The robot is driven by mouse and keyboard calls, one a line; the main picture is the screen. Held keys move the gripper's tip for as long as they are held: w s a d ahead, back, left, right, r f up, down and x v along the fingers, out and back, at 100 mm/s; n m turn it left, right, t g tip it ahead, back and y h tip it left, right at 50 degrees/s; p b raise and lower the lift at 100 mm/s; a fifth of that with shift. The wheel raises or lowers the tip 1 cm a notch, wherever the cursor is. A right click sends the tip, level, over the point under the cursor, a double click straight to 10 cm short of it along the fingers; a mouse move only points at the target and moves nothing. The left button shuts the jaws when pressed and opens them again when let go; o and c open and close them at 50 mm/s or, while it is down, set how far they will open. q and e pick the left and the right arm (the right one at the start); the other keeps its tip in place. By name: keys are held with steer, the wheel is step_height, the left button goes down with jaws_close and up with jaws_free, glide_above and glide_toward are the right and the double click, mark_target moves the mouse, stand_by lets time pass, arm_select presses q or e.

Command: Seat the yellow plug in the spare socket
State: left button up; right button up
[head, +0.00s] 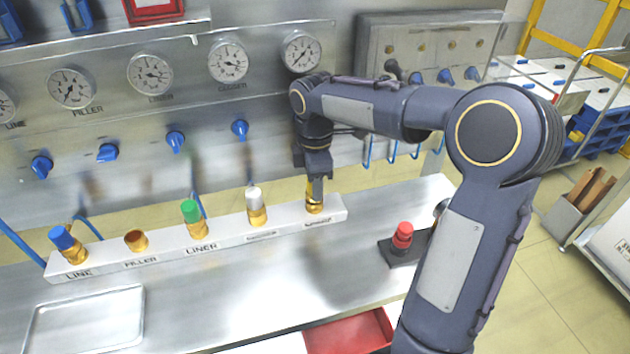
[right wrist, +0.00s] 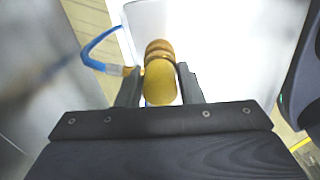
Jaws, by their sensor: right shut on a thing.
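My right gripper (head: 316,192) points down over the right end of the white socket rail (head: 225,235). It is shut on the yellow plug (head: 310,188), which also shows between the fingers in the right wrist view (right wrist: 160,84). The plug is upright, in line with the brass socket (head: 315,208) at the rail's right end. Whether it is fully down in that socket I cannot tell. The label under that socket is too blurred to read. The FILLER socket (head: 136,240) is empty. My left gripper is not in view.
Blue (head: 66,240), green (head: 190,211) and white (head: 254,198) plugs stand in the rail. A metal tray (head: 85,320) and red tray (head: 350,335) are in front. Blue valve handles line the back panel.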

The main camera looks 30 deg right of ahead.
steer(key=shift+f, duration=0.2)
steer(key=o, duration=1.1)
steer(key=shift+r, duration=0.15)
step_height(320, 180, up, 8)
steer(key=shift+f, duration=0.25)
steer(key=shift+r, duration=0.1)
